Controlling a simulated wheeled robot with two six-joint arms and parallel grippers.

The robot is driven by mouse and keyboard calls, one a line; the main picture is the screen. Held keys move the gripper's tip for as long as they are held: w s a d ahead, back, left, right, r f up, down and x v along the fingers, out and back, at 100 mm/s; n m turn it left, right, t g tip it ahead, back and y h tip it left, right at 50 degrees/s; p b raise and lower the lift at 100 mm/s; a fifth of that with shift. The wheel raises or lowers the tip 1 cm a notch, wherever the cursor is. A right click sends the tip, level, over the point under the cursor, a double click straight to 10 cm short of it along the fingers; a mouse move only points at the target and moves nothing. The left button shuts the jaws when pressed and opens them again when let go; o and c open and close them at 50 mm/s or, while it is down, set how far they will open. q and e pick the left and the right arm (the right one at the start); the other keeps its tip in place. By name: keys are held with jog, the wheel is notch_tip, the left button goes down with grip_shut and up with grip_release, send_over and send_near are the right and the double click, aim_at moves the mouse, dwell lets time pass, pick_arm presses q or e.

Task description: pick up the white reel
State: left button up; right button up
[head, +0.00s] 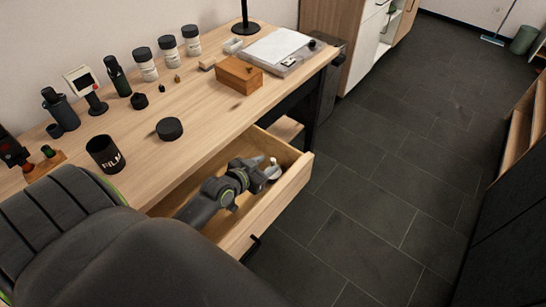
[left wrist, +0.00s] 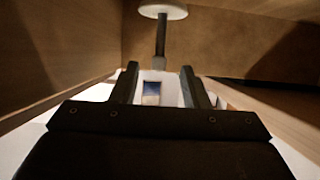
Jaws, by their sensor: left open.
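My left gripper (head: 262,176) reaches down into the open wooden drawer (head: 290,190). In the left wrist view its two dark fingers (left wrist: 160,78) are apart. A white piece with a small blue patch (left wrist: 152,92) shows between and beyond the fingers. Past it rises a dark post topped by a white disc (left wrist: 163,11); I cannot tell whether these parts together are the white reel. In the head view something white (head: 273,161) shows at the gripper's tip, largely hidden by it. Nothing is clearly held. My right gripper is not in view.
The drawer walls stand close around the gripper. The desk above holds a wooden box (head: 239,75), a black puck (head: 169,129), a dark mug (head: 105,154) and several jars and bottles. A dark chair (head: 120,260) fills the lower left.

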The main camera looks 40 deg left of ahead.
aim_at(276, 176)
pick_arm(q)
jog(key=shift+x, duration=3.1)
jog(key=shift+d+f, duration=0.1)
jog(key=shift+c, duration=0.3)
grip_shut()
